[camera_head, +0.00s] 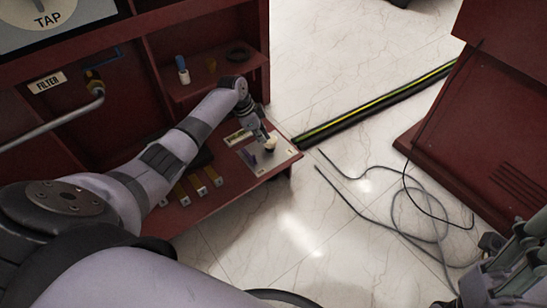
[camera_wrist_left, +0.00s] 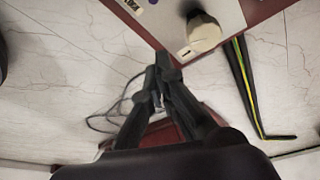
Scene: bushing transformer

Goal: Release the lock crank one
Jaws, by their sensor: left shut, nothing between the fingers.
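The lock crank, a beige rounded knob with a short tab (camera_head: 270,143), sits on a pale plate (camera_head: 284,153) at the right end of the lower red shelf. In the left wrist view the crank (camera_wrist_left: 203,35) shows at the top, near the plate's corner. My left gripper (camera_head: 263,134) is just above and beside the crank in the head view. In the wrist view its dark fingertips (camera_wrist_left: 162,66) are together and empty, a little below and left of the crank, apart from it in the picture. Crank lettering is too small to read.
The red cabinet has an upper shelf with a blue-and-white item (camera_head: 182,70) and a black ring (camera_head: 238,54). Yellowish blocks (camera_head: 198,186) lie beneath my arm. A black cable with a yellow-green stripe (camera_head: 375,104) and loose grey cables (camera_head: 398,222) lie on the marble floor.

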